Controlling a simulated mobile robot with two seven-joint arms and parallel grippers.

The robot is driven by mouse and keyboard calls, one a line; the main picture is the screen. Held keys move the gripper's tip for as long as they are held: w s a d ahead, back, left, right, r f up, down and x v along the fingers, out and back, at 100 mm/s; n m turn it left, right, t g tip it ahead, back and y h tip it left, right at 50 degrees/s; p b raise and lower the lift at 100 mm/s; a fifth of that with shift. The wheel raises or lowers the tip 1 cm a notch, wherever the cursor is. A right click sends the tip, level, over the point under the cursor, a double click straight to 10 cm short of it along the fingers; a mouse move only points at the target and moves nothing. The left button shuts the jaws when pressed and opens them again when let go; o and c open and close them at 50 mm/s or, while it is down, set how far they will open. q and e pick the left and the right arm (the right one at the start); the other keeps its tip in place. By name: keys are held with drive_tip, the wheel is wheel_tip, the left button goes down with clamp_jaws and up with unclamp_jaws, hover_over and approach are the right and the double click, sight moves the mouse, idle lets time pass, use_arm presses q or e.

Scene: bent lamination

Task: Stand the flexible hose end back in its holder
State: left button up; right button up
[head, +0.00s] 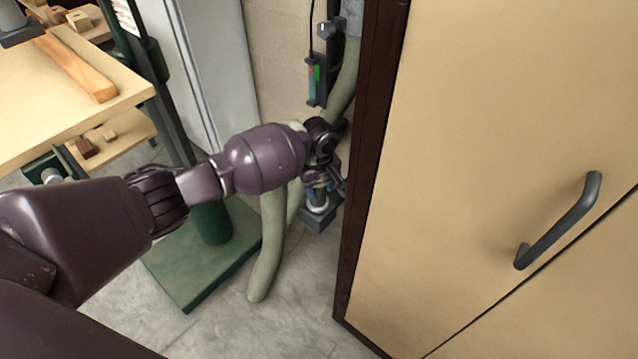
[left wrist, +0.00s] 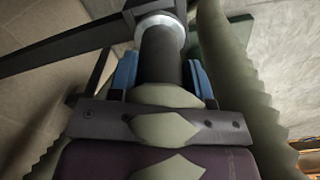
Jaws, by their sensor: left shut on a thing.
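The grey-green flexible hose (head: 265,272) comes down behind my left wrist and bends in a loop near the floor; its ribbed body also shows in the left wrist view (left wrist: 226,75). My left gripper (head: 320,190) is shut on the dark hose end (left wrist: 160,58), which lies between its blue finger pads. A pale metal ring (left wrist: 160,27) is at the tip of the hose end. The dark holder (head: 319,220) is low beside the cabinet, directly below the gripper. The tip is at the holder; I cannot tell how deep it sits. My right gripper is not in view.
A tan cabinet (head: 480,120) with a dark edge and a handle (head: 557,222) stands close on the right. A workbench (head: 60,115) with wood pieces is at the left. A green base plate (head: 205,262) lies on the floor. A small switch box (head: 317,78) is above.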

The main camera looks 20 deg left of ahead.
use_arm(q)
drive_tip(key=shift+f, duration=0.5)
drive_tip(key=o, duration=0.9)
wheel_tip(320, 180, up, 10)
drive_tip(key=p, duration=0.3)
drive_tip(key=shift+f, duration=0.1)
drive_tip(key=shift+r, duration=0.55)
